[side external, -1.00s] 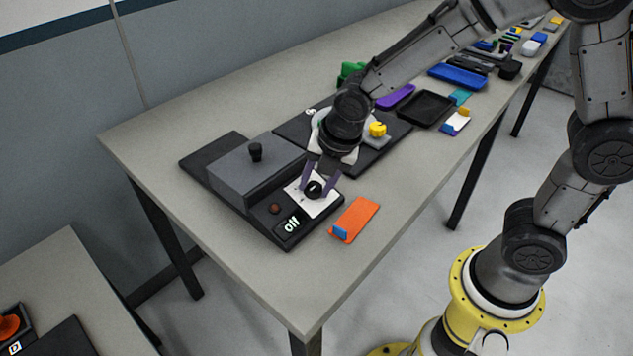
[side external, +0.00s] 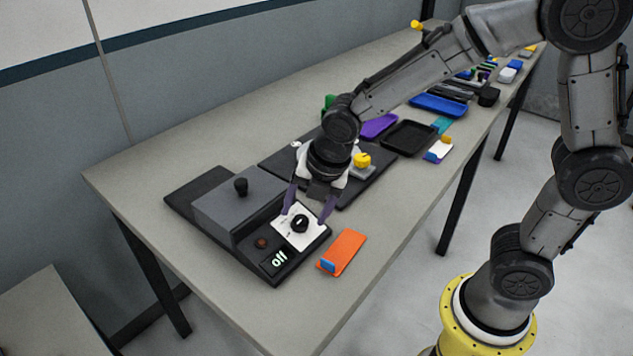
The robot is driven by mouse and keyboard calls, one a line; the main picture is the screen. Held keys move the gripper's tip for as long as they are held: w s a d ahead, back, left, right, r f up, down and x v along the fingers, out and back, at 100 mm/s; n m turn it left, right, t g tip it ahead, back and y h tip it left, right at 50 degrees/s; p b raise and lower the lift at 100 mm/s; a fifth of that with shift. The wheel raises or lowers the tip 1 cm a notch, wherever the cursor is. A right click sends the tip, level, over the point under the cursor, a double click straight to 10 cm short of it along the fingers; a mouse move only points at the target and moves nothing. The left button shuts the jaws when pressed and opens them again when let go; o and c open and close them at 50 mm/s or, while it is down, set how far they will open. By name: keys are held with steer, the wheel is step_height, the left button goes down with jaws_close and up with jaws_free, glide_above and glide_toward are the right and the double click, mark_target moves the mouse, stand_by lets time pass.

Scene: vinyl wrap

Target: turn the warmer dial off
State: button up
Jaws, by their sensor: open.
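The warmer (side external: 236,207) is a grey box with a black knob on its lid, on a black base near the table's front left. Its dial (side external: 299,224) is a black round knob with a white mark, on a white plate at the right of the base. I cannot tell whether the fingertips touch the plate. Nothing is held.
An orange pad (side external: 344,252) with a blue piece lies right of the warmer. A dark mat with a yellow piece (side external: 362,160) lies behind my gripper. A black tray (side external: 409,138), a blue tray (side external: 439,104) and several small items extend along the table. The front table corner is clear.

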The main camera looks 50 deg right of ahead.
steer(key=v, duration=1.1)
steer(key=shift+r, duration=0.25)
steer(key=s+d+r+m+t, duration=0.2)
steer(key=s+d+r+m, duration=0.2)
steer(key=s+d+m, duration=0.35)
steer(key=s+f+m, duration=0.4)
steer(key=s+m, duration=0.4)
steer(key=m, duration=0.9)
steer(key=shift+d+f, duration=0.3)
steer(key=shift+d, duration=0.1)
